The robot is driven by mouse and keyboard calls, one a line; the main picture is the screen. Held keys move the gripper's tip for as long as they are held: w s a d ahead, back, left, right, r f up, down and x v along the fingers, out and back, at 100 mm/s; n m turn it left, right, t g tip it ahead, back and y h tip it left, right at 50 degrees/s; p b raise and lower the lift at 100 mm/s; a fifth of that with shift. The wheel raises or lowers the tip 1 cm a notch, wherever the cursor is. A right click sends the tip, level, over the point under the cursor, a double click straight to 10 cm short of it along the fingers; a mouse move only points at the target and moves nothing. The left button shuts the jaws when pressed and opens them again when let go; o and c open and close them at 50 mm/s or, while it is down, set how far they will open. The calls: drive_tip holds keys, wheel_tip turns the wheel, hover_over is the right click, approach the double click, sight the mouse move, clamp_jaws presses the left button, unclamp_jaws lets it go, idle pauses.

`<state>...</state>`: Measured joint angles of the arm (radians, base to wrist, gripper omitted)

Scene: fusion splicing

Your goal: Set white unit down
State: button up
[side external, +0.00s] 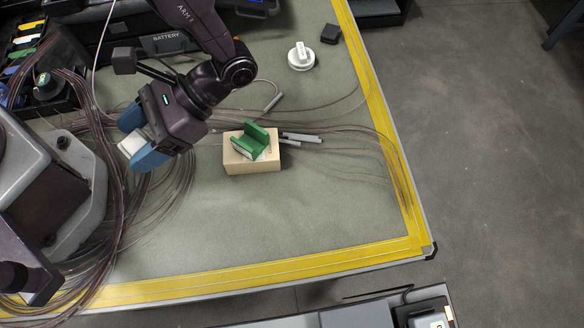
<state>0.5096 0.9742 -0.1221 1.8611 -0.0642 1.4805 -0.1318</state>
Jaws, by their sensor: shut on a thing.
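My gripper (137,140) has two blue fingers and is left of the middle in the side view. It is shut on a white block-like unit (131,144), which shows between the fingertips. The unit is over the left part of the green-grey mat (300,215), near bundles of thin cables. I cannot tell whether it touches the mat or hangs above it. Parts of the unit are hidden by the fingers.
A wooden block (252,165) bearing a green angled holder (251,141) stands right of my gripper. Brownish cables (75,235) loop along the left side. A round white item (301,58) and a small black box (330,34) lie at the back. The front middle is clear.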

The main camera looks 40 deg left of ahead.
drive_tip(key=w+d+r+n+t+h, duration=0.2)
drive_tip(key=w+d+n+t+h, duration=0.2)
drive_tip(key=d+n+h, duration=0.45)
drive_tip(key=w+d+r+n+t+h, duration=0.35)
drive_tip(key=d+n+h, duration=0.35)
drive_tip(key=n+h, duration=0.3)
hover_over(352, 182)
drive_tip(key=shift+n, duration=0.25)
wheel_tip(352, 182, down, 10)
drive_tip(key=shift+s+a+f, duration=0.15)
drive_tip(key=shift+f, duration=0.3)
drive_tip(key=shift+d+f, duration=0.2)
drive_tip(key=shift+f, duration=1.3)
drive_tip(key=o, duration=0.9)
drive_tip(key=shift+f, duration=0.1)
